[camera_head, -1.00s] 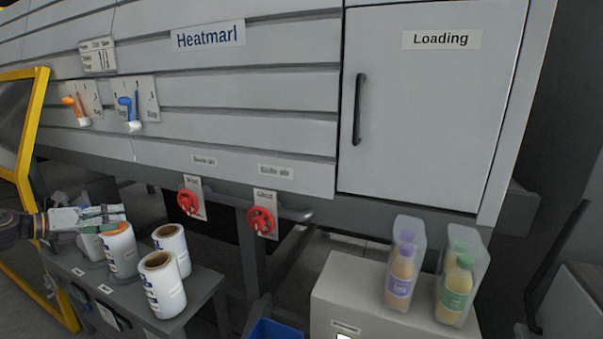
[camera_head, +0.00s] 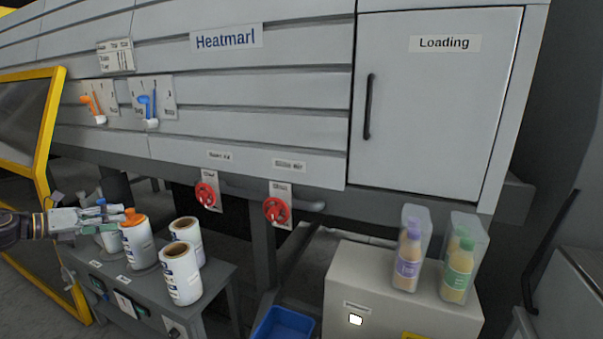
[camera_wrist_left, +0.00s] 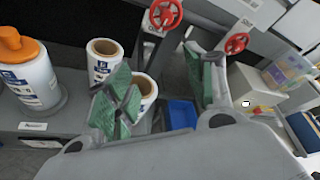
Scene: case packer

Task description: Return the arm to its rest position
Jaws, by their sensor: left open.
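My left gripper (camera_head: 112,217) comes in from the left in the head view, beside a white bottle with an orange top (camera_head: 136,238) on a grey stand. In the left wrist view its two green-padded fingers (camera_wrist_left: 165,98) are spread apart with nothing between them. The same orange-topped bottle (camera_wrist_left: 30,75) shows at the left there, apart from the fingers. My right gripper is in neither view.
White rolls (camera_head: 180,272) stand on the grey stand (camera_head: 205,308). Red valve wheels (camera_head: 277,210) hang on the machine. A blue bin (camera_head: 284,325) sits on the floor.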

